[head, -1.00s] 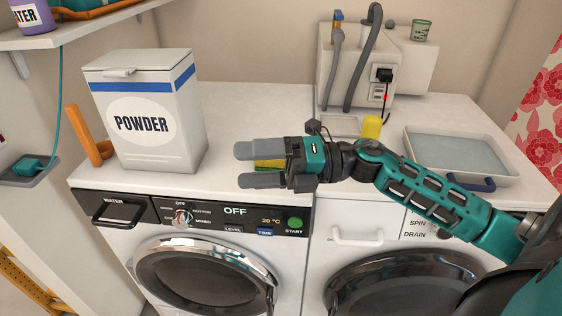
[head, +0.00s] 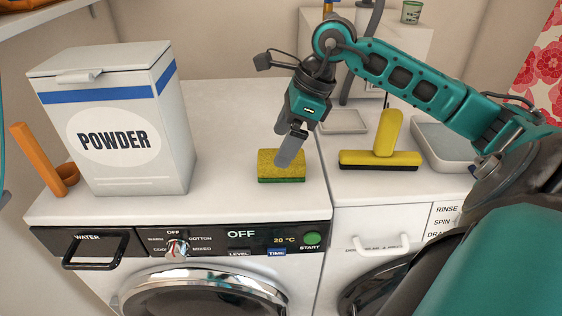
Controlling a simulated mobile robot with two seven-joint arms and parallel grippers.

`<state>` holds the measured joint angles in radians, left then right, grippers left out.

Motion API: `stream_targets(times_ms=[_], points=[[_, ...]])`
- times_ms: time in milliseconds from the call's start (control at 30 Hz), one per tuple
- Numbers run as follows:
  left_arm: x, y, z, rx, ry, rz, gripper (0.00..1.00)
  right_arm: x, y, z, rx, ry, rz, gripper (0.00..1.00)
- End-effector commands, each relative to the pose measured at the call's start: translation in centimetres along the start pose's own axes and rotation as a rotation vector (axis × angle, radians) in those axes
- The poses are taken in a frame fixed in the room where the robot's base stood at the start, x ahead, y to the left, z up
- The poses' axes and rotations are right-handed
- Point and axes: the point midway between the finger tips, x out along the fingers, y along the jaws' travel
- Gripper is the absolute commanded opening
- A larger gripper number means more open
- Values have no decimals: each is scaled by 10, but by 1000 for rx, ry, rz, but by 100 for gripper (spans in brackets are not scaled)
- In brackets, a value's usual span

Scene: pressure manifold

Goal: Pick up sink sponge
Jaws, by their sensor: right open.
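The sink sponge (head: 268,172) lies flat on top of the left washing machine, near its front right corner. It is yellow on top with a green lower layer. My right gripper (head: 287,157) points down over the sponge, its grey fingers overlapping the sponge's right upper part in the picture. The fingers are seen nearly edge-on, one behind the other, and hold nothing that I can see. Whether they touch the sponge I cannot tell. My left gripper is not in view.
A white powder box (head: 118,125) stands to the left, with an orange scoop (head: 50,165) beside it. The top between box and sponge is clear.

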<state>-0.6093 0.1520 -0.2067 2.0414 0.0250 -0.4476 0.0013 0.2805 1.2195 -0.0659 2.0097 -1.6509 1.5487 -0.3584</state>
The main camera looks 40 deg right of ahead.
Motion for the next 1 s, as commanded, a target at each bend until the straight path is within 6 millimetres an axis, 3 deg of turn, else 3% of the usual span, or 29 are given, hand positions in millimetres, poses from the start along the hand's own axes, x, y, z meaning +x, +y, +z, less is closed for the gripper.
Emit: stream_targets(times_ms=[167,433,733,1000], points=[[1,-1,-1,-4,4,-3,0,14,-1,0,1,-2,3,96],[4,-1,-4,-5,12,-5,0,52,-5,-1,1,-3,2,96],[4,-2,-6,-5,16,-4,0,58,-5,-1,1,-1,0,96],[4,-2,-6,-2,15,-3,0,58,-5,-1,0,-1,0,72]])
